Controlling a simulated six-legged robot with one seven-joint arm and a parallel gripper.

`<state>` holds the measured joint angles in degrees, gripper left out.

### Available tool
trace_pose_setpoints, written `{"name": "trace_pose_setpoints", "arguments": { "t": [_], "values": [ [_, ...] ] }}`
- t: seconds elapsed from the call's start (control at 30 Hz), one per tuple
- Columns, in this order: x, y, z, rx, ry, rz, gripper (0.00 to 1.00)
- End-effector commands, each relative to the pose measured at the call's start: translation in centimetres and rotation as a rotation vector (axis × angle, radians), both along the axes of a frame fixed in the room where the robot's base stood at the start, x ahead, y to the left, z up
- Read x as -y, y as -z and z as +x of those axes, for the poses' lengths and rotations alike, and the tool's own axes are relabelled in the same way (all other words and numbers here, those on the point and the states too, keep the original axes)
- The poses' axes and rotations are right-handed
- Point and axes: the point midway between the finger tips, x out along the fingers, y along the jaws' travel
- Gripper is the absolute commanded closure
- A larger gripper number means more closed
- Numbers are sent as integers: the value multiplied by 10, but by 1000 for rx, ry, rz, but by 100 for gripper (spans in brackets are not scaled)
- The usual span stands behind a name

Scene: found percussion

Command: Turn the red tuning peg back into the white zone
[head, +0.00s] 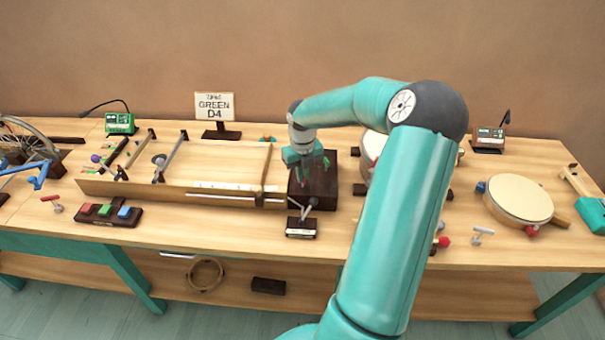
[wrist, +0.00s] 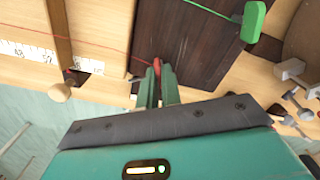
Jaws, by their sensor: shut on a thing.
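The red tuning peg (wrist: 157,65) shows in the wrist view at the near edge of a dark brown block (wrist: 185,40). My gripper (wrist: 162,82) is shut on it, with its two green fingers on either side; only the peg's top shows between them. A red string runs across the board toward the peg. A green peg (wrist: 253,21) stands apart at the block's right side, with a green string. In the head view my gripper (head: 308,172) is low over the dark block (head: 325,198). The white zone cannot be made out, and the peg's angle is unclear.
Left of the block lies a long wooden board with a white ruler strip (head: 225,187). A small dark stand (head: 301,228) sits in front of the block. A sign reading GREEN D4 (head: 214,107) stands behind. A drum (head: 517,199) lies to the right.

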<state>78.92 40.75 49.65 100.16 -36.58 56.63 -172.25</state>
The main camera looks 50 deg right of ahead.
Motion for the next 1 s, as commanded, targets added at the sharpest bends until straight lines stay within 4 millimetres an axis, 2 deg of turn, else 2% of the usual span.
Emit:
{"name": "trace_pose_setpoints", "arguments": {
  "t": [0.5,0.53,0.6,0.63,1.0],
  "values": [
    [1,-2,1,2,-19,-3,100],
    [1,-2,1,2,-19,-3,88],
    [1,-1,1,1,-19,-3,75],
    [1,-1,0,1,-19,-3,72],
    [0,-6,0,1,-19,0,72]
  ]
}}
